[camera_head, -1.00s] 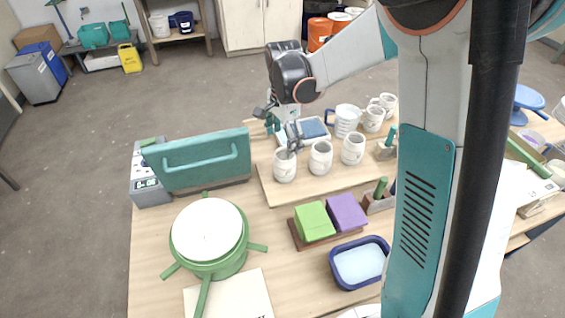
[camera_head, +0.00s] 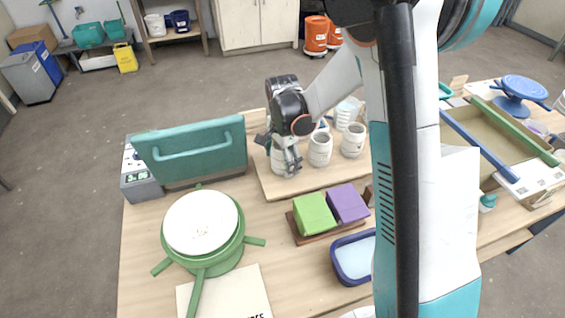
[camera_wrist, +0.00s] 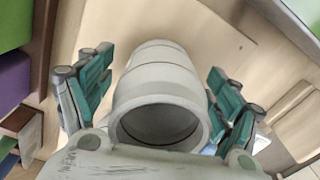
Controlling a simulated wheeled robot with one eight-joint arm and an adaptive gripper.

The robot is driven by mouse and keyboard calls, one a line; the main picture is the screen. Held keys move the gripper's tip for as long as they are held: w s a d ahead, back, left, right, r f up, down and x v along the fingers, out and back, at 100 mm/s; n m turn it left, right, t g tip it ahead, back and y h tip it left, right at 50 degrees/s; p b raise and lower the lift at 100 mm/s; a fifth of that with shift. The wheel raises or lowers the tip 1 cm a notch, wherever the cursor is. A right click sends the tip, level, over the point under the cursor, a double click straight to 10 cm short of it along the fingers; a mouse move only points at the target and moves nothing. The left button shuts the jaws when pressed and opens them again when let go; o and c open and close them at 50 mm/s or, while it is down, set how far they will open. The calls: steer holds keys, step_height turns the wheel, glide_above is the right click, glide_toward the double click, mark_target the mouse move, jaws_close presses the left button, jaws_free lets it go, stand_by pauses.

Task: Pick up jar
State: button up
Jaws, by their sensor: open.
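The white jar (camera_head: 279,160) stands upright on a wooden board (camera_head: 300,181), the leftmost of the front row of jars. My gripper (camera_head: 288,166) is down over it from above and behind, hiding part of it. In the wrist view the jar (camera_wrist: 160,84) fills the middle, its open mouth towards the camera. The green-padded fingers of my gripper (camera_wrist: 160,92) are on either side of it, open, with a visible gap at each side. Two more white jars, a middle one (camera_head: 320,150) and a right one (camera_head: 353,141), stand to its right.
A green and a purple block (camera_head: 347,203) sit in front of the board, beside a blue basin (camera_head: 350,262). A teal-lidded scale (camera_head: 190,150) is to the left, and a green banding wheel (camera_head: 203,225) with a white top is at front left.

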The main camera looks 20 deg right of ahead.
steer(key=shift+f, duration=0.55)
steer(key=c, duration=1.4)
steer(key=shift+r, duration=0.15)
